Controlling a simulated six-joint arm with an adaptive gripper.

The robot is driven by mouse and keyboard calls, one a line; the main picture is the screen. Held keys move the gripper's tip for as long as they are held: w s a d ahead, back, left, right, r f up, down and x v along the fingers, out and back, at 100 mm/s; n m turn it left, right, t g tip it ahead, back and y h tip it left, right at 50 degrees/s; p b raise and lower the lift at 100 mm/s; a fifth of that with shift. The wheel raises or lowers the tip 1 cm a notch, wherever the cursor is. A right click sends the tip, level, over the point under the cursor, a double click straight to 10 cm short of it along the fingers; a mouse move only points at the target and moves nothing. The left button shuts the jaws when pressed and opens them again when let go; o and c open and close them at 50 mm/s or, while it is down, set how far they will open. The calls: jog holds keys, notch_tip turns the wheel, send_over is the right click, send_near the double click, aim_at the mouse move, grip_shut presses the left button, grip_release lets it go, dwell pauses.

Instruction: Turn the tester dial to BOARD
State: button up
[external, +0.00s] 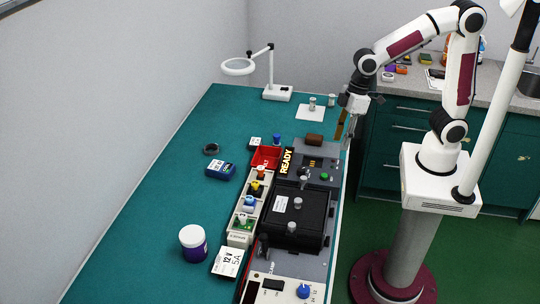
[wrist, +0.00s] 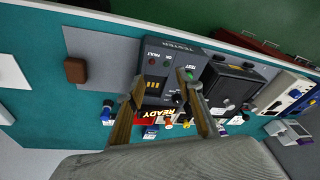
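The tester (wrist: 147,72) is a dark grey box with FAULT and OK lights, a green TEST button and a yellow-slotted socket. It also shows in the external view (external: 328,161) near the bench's right edge. A small black knob (wrist: 178,99) on its face appears to be the dial; its setting and any BOARD mark are unreadable. A display reading READY (external: 286,161) stands beside it. My gripper (wrist: 160,80) is open and empty, its fingers framing the tester's face in the wrist view. In the external view my gripper (external: 345,122) hangs above the bench's right edge, apart from the tester.
A black lidded box (external: 310,205) adjoins the tester. A red bin (external: 267,157) and colored connectors stand to the left. A brown block (external: 315,140) lies behind. A supply with a blue knob (external: 303,291) sits in front. The bench's left side (external: 150,190) is mostly clear.

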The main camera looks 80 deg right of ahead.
jog(key=s+d+r+m+t, duration=0.1)
jog(key=s+d+r+m, duration=0.2)
jog(key=s+d, duration=0.6)
jog(key=shift+s+r+h, duration=0.3)
jog(key=shift+r+h, duration=0.1)
jog(key=shift+r, duration=0.05)
dwell(0.4)
jog(key=shift+f, duration=0.1)
dwell(0.5)
